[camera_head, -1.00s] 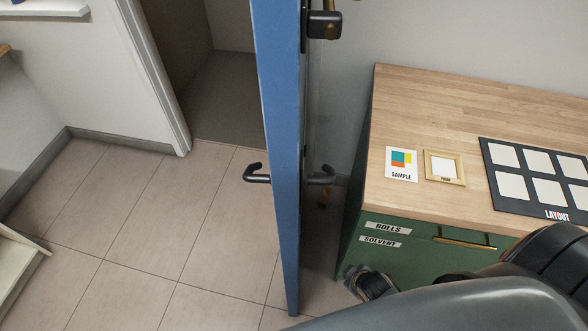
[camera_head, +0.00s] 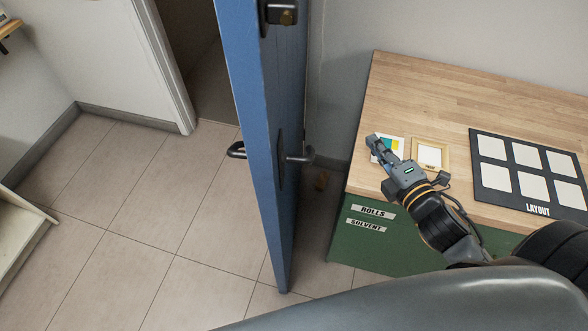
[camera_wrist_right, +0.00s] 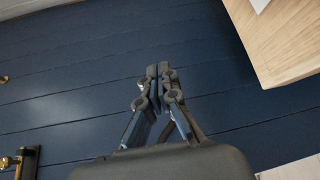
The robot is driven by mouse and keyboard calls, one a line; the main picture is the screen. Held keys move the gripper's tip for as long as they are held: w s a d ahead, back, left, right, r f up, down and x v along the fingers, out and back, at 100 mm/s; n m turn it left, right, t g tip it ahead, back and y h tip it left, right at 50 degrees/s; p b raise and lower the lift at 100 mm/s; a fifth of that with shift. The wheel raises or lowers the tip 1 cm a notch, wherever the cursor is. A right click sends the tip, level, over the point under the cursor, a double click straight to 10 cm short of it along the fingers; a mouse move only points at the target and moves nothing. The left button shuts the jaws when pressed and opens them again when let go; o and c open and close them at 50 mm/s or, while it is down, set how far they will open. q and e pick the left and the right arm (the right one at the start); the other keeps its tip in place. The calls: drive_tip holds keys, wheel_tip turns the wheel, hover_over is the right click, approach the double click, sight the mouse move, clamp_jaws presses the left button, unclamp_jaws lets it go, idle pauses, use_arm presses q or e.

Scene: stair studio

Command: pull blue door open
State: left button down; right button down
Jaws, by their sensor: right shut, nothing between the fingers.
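The blue door (camera_head: 255,150) stands ajar, seen nearly edge-on in the head view, with a dark doorway behind it. A dark lever handle (camera_head: 300,159) shows on its right face and another (camera_head: 237,150) on its left side. My right gripper (camera_head: 375,142) is over the wooden worktop, to the right of the door and apart from the handle. In the right wrist view its fingers (camera_wrist_right: 158,72) are shut and empty, with the dark blue planked door face (camera_wrist_right: 70,75) beyond them. My left gripper is not in view.
A green cabinet (camera_head: 380,240) with a wooden top (camera_head: 430,90) stands right of the door. On it lie a sample card (camera_head: 396,145), a small framed card (camera_head: 431,154) and a black layout board (camera_head: 485,192). Tiled floor (camera_head: 150,215) is clear left of the door.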

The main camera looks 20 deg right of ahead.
wheel_tip(320, 180, up, 4)
drive_tip(key=a+n+y, duration=0.3)
drive_tip(key=n+y, duration=0.3)
drive_tip(key=n, duration=0.4)
drive_tip(key=n+g+y, duration=0.9)
drive_tip(key=n, duration=1)
approach(277, 172)
drive_tip(key=p+x, duration=0.1)
drive_tip(key=x, duration=0.1)
drive_tip(key=p+x, duration=0.4)
drive_tip(key=shift+r, duration=0.25)
drive_tip(key=shift+w+a+f, duration=0.2)
drive_tip(key=shift+a, duration=0.25)
